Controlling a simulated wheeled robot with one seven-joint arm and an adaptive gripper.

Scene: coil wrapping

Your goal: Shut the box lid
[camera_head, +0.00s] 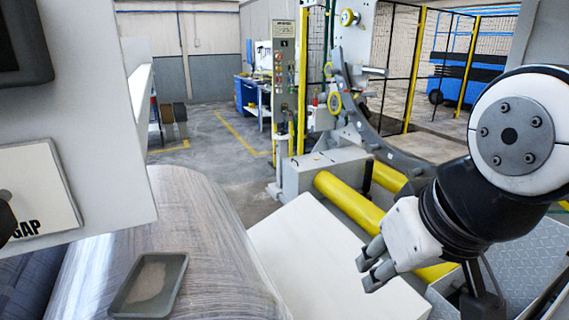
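A pale flat panel (325,262) lies low in the centre, below and left of my gripper. It may be the box's lid or top; its lower part runs out of the picture, and I cannot tell whether a box is open under it. My gripper (368,271) hangs at the right, above the panel's right side. Its two dark fingertips point down and left, with a small gap between them and nothing held. I cannot tell whether they touch the panel.
A wrapped coil (200,245) fills the lower left, with a shallow grey tray (172,286) on it. A white cabinet (95,130) stands close at the left. Yellow rollers (350,203) and a ring-shaped machine (365,110) stand behind the panel. Open floor (215,150) lies beyond.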

